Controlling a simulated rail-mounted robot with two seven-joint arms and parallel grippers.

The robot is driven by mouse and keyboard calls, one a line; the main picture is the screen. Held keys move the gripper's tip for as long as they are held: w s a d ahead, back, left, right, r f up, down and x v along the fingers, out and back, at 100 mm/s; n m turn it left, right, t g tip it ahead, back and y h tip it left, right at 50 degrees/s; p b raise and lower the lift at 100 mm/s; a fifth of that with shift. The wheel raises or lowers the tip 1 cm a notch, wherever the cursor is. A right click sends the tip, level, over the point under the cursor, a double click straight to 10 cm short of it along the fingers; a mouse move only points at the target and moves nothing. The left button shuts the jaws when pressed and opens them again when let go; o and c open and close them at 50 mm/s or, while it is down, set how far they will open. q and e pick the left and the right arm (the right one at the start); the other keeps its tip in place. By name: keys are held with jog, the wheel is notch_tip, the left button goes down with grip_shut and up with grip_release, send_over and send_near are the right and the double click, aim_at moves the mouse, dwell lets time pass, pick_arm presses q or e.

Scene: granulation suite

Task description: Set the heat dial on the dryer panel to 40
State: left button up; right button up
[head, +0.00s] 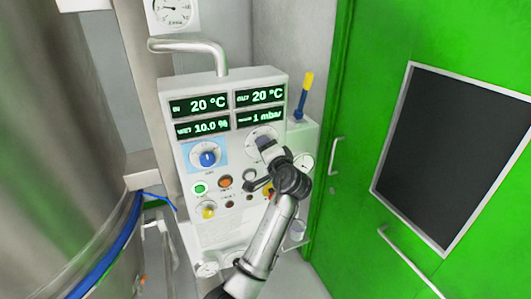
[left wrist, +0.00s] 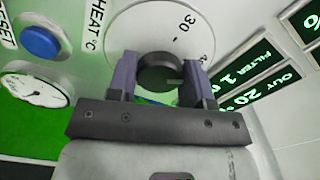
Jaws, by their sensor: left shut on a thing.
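The heat dial is a black round knob (left wrist: 157,72) on a white scale plate (left wrist: 150,25), labelled HEAT °C in the left wrist view. My left gripper (left wrist: 160,80) is shut on the knob, one finger on each side. A pale mark on the knob points to the right and slightly down in that view. A "30" is readable on the scale; other numbers are hidden or cut off, so the setting cannot be told. In the head view my left gripper (head: 265,144) covers the knob at the upper right of the dryer panel (head: 222,172). My right gripper is not in view.
Displays above read IN 20 °C, OUT 20 °C, 10.0 % and 1 mbar. A blue knob (head: 207,158) sits left of the dial, with a green button (head: 200,188) below it. A blue button (left wrist: 41,42) and a gauge (left wrist: 36,90) are close by.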

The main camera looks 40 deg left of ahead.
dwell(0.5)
pick_arm(q)
jog(key=o, duration=0.9)
jog(key=b+v, duration=0.1)
jog(key=v, duration=1.2)
jog(key=shift+s+d, duration=0.15)
jog(key=shift+d, duration=0.2)
